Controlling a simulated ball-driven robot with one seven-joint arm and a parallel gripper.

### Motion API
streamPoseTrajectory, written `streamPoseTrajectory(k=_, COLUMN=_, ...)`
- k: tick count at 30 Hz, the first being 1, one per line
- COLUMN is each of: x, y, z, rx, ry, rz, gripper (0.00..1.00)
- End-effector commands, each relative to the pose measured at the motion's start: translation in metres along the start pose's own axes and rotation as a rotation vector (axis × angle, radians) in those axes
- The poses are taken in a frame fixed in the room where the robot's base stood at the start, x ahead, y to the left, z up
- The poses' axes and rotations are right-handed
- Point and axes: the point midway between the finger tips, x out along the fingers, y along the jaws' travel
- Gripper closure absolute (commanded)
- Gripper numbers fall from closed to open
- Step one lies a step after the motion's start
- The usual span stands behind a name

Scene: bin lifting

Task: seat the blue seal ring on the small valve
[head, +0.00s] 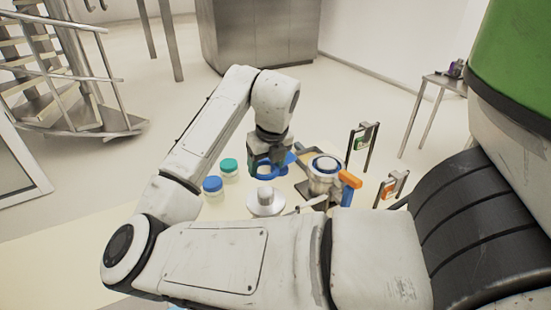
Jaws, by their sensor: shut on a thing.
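My gripper (268,160) points down over the table and is shut on the blue seal ring (264,172). The ring is small in the view and partly covered by the gripper. Just below the ring in the picture is a white round fitting with a raised centre (265,202). To the right is a metal valve body (325,175) with a blue ring-shaped top and an orange handle (349,179). I cannot tell which of these two is the small valve. The ring appears apart from both.
Two white jars, one with a green lid (229,167) and one with a blue lid (212,186), stand left of the gripper. My arm hides the table's near part.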

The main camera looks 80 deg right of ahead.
Motion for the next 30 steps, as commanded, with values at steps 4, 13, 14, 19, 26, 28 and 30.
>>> streamPoseTrajectory(k=4, x=0.004, y=0.001, z=-0.001, rx=-0.001, ry=0.000, rz=0.000, gripper=0.56)
streamPoseTrajectory(k=13, x=0.023, y=0.001, z=-0.006, rx=-0.001, ry=0.000, rz=0.001, gripper=0.56)
streamPoseTrajectory(k=14, x=0.026, y=0.001, z=-0.007, rx=-0.002, ry=0.000, rz=0.001, gripper=0.56)
streamPoseTrajectory(k=19, x=0.041, y=0.001, z=-0.011, rx=-0.002, ry=0.000, rz=0.001, gripper=0.56)
streamPoseTrajectory(k=26, x=0.057, y=0.001, z=-0.016, rx=-0.002, ry=0.001, rz=0.001, gripper=0.56)
streamPoseTrajectory(k=28, x=0.059, y=0.001, z=-0.016, rx=-0.002, ry=0.001, rz=0.001, gripper=0.56)
streamPoseTrajectory(k=30, x=0.060, y=0.001, z=-0.016, rx=-0.001, ry=0.000, rz=0.001, gripper=0.56)
